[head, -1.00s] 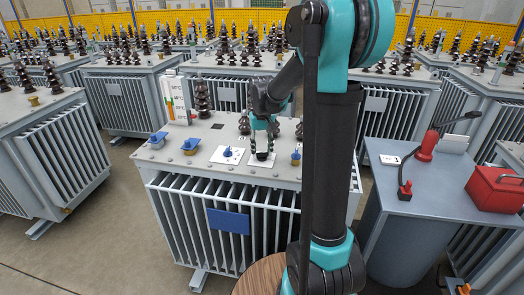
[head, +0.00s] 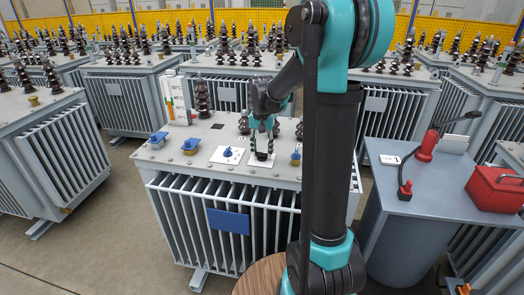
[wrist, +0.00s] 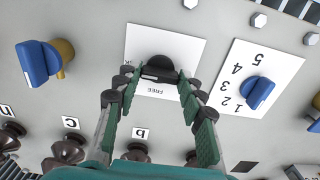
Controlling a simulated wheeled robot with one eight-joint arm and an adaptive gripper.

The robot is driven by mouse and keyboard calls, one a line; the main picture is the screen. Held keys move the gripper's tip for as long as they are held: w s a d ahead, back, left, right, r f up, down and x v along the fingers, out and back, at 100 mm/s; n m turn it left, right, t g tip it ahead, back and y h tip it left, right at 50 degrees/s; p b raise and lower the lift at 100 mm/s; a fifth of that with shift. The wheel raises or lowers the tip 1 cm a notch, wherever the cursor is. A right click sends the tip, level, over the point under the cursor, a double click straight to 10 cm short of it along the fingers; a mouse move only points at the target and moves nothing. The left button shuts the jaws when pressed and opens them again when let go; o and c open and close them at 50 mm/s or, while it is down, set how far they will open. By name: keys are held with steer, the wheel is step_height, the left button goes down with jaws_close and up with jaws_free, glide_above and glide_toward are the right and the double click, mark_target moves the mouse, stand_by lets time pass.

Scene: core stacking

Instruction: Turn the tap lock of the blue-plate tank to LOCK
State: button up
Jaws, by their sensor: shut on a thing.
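The blue-plate tank (head: 165,176) is a grey finned tank with a blue plate (head: 229,221) on its front. On its top a white label plate carries a black tap lock knob (wrist: 174,67), also visible in the head view (head: 262,156). The word FREE shows on the label plate (wrist: 187,46), upside down in the wrist view; more lettering at its left edge is partly covered by a finger. My gripper (wrist: 158,83) is shut on the black knob, with one green-padded finger on each side. The knob's exact pointing direction cannot be told.
A blue knob (wrist: 257,92) on a numbered plate sits beside the lock. A blue-handled brass tap (wrist: 38,64) is on the other side. Dark bushings (head: 203,97) stand behind. A grey cabinet (head: 430,190) with a red box (head: 494,188) stands to the right.

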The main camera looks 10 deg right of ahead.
steer(key=o, duration=1.2)
steer(key=shift+c, duration=0.2)
steer(key=shift+r, duration=0.1)
step_height(320, 180, up, 12)
